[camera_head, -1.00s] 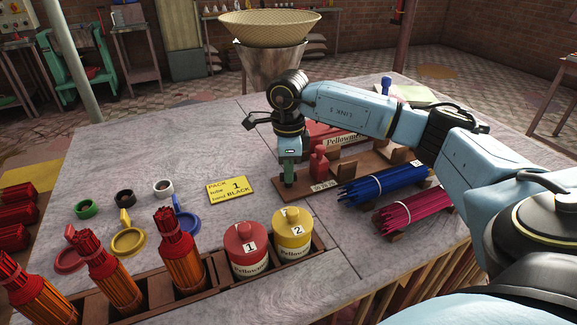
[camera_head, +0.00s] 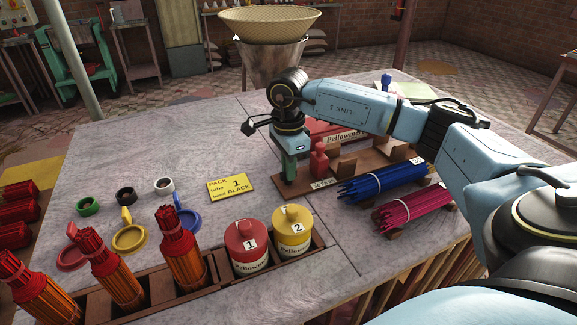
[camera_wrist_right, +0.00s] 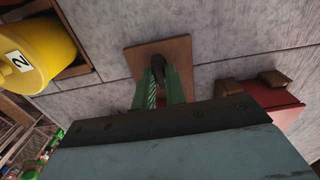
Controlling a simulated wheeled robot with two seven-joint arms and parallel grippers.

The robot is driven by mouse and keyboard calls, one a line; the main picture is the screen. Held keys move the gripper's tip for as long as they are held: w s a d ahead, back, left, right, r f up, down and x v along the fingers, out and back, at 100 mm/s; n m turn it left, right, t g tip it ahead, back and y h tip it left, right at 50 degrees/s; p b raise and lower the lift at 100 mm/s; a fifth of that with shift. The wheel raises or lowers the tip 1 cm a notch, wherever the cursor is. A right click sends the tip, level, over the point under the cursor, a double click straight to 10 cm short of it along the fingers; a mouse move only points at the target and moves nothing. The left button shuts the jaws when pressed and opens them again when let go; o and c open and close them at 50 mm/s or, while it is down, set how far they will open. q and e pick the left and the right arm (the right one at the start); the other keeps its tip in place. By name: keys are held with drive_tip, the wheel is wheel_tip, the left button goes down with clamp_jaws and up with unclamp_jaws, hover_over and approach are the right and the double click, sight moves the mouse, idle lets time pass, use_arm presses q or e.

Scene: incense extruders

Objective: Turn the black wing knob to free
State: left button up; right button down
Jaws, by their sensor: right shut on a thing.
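My right gripper (camera_head: 289,180) points straight down at the left end of the wooden stand (camera_head: 308,196). In the right wrist view its green fingers (camera_wrist_right: 160,82) are shut on a small dark knob (camera_wrist_right: 157,62), which I take for the black wing knob. The knob sits over a square brown wooden plate (camera_wrist_right: 177,52). The fingers hide most of the knob, so its wings and its turn angle cannot be read. In the head view the knob is hidden behind the gripper. My left gripper is not in view.
A red bottle-shaped piece (camera_head: 319,160) stands just right of the gripper. Blue sticks (camera_head: 383,183) and pink sticks (camera_head: 415,208) lie to the right. A yellow card (camera_head: 231,187) lies to the left. Red (camera_head: 248,250) and yellow (camera_head: 292,232) canisters stand in front.

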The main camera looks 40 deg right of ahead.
drive_tip(key=c, duration=1.4)
unclamp_jaws()
drive_tip(key=shift+c, duration=0.2)
drive_tip(key=shift+r, duration=0.15)
